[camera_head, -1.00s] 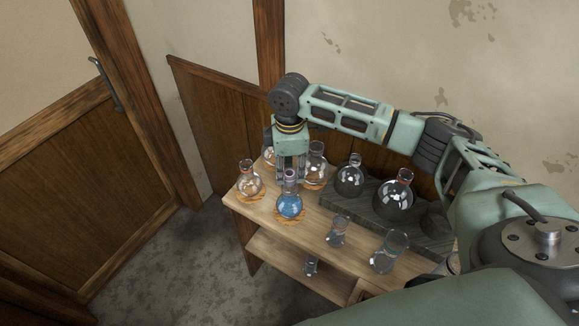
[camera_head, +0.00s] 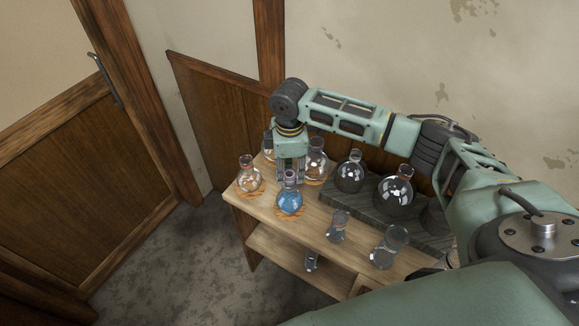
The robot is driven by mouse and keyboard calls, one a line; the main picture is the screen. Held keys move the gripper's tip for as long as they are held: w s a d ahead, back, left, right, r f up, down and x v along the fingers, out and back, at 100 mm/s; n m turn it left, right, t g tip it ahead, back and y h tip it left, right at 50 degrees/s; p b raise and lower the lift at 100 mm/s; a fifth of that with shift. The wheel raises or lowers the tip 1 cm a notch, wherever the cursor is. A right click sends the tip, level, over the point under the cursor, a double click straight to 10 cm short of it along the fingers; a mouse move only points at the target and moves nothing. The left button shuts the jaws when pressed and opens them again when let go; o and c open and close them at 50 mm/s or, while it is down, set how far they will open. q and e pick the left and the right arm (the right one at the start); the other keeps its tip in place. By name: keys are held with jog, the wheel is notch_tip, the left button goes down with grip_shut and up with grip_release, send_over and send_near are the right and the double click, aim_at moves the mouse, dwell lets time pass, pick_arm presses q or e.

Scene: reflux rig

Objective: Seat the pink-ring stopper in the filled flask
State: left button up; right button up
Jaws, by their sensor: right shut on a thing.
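The filled flask (camera_head: 289,203) holds blue liquid and stands upright on an orange-brown ring mat near the front left of the wooden bench. My right gripper (camera_head: 291,174) points down directly over this flask, with its fingers at the neck. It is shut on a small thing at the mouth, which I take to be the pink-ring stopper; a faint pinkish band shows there. The fingers hide most of it, and I cannot tell how deep it sits in the neck. My left gripper is not in view.
A clear flask (camera_head: 249,180) stands close to the left and another (camera_head: 315,162) just behind right.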

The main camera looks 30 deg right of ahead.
jog(key=shift+f, duration=0.45)
dwell(0.3)
jog(key=o, duration=1)
jog(key=shift+o, duration=0.2)
notch_tip(320, 180, up, 12)
